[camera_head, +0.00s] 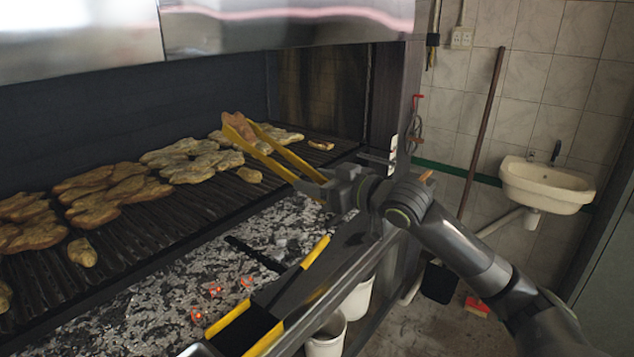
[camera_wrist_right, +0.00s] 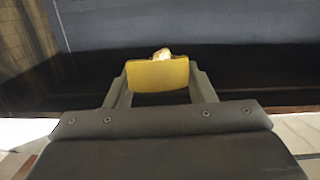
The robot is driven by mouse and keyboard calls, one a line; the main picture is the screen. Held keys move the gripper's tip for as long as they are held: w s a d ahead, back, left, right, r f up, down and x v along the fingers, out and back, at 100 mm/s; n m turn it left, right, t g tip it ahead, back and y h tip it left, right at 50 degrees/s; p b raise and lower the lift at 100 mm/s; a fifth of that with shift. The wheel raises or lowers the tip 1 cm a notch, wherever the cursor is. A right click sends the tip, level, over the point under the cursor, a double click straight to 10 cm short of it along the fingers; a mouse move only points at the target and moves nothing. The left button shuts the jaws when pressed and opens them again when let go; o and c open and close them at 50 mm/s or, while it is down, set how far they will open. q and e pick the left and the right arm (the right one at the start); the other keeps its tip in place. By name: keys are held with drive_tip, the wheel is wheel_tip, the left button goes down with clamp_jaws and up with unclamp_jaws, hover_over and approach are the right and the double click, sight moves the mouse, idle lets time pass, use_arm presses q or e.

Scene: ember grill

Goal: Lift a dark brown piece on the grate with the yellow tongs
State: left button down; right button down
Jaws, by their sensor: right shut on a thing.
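The yellow tongs (camera_head: 281,158) reach from my right gripper (camera_head: 335,188) leftward over the far end of the grate (camera_head: 190,212). A brown piece (camera_head: 239,125) sits between the tong tips, tilted and standing higher than the pieces around it. I cannot tell whether it still touches them. My right gripper is shut on the tongs. In the right wrist view the yellow tongs (camera_wrist_right: 158,76) sit between the fingers, and a small bit of the piece (camera_wrist_right: 162,54) shows beyond them. My left gripper does not show.
Several browned pieces (camera_head: 92,207) lie along the grate. Ash with glowing embers (camera_head: 205,291) lies in front. A black, yellow-edged item (camera_head: 240,327) is along the front ledge. The metal hood (camera_head: 290,25) hangs above; a sink (camera_head: 546,184) and white buckets (camera_head: 326,343) are to the right.

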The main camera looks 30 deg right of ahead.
drive_tip(key=shift+r+g+h+p, duration=0.2)
drive_tip(key=shift+g+p, duration=0.6)
drive_tip(key=shift+p, duration=0.9)
drive_tip(key=shift+r+g+h+p, duration=0.1)
drive_tip(key=shift+g+h+p, duration=0.25)
drive_tip(key=shift+g+p, duration=0.9)
drive_tip(key=shift+r+g+h+p, duration=0.1)
drive_tip(key=shift+g+h+p, duration=0.2)
drive_tip(key=shift+p, duration=1.8)
drive_tip(key=shift+f+g, duration=0.3)
drive_tip(key=shift+g, duration=0.05)
drive_tip(key=shift+w+f+g+h, duration=0.1)
drive_tip(key=shift+g+h, duration=0.25)
drive_tip(key=shift+g, duration=0.65)
drive_tip(key=shift+d+b, duration=0.1)
drive_tip(key=shift+b, duration=0.2)
